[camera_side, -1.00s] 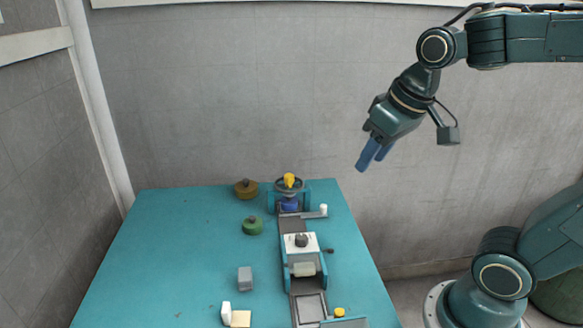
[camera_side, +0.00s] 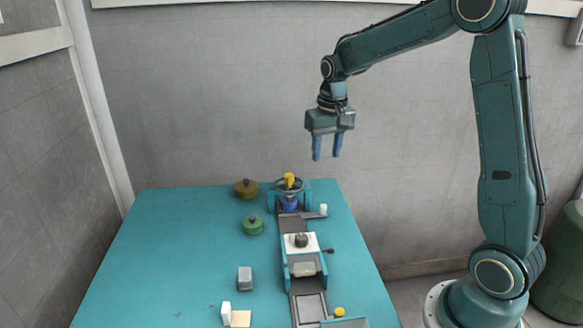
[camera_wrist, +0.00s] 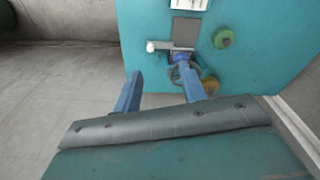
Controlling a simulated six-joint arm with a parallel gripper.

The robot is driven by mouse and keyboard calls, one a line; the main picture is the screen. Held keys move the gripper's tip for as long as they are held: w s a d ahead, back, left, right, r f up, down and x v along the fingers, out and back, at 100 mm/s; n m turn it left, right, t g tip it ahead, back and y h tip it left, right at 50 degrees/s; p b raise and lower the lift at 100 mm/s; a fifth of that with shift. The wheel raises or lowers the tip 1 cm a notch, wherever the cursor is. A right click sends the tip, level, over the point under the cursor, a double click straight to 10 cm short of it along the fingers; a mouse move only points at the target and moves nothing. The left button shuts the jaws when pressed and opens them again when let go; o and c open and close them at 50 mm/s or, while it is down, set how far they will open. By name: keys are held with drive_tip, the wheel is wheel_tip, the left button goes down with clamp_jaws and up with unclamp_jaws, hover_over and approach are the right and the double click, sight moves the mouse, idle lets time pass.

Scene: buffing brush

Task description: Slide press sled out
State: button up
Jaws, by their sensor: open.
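The press (camera_side: 272,199) stands at the table's back edge, with teal posts, a dark handwheel, a yellow top piece and a blue part below. A flat grey bar with a white knob (camera_side: 323,210) sticks out to its right at the base. This looks like the sled's handle; the sled itself is mostly hidden under the press. The white knob also shows in the wrist view (camera_wrist: 151,47). My gripper (camera_side: 327,157) points down, open and empty, in the air above and right of the press. Its fingers (camera_wrist: 163,76) show apart in the wrist view.
A dark track (camera_side: 291,224) runs forward from the press to a teal-sided station with a white plate (camera_side: 312,240) and dark knob. Brown (camera_side: 246,190) and green (camera_side: 253,226) round pieces, a grey block (camera_side: 245,279) and a white block (camera_side: 226,311) stand left.

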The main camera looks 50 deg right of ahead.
drive_tip(key=m+g, duration=0.1)
drive_tip(key=m, duration=0.1)
hover_over(324, 206)
wheel_tip(324, 206, down, 8)
drive_tip(key=shift+w+a, duration=0.15)
drive_tip(key=shift+w, duration=0.05)
wheel_tip(324, 206, down, 14)
drive_tip(key=shift+s+r, duration=0.15)
drive_tip(key=shift+r, duration=0.05)
idle(0.4)
clamp_jaws()
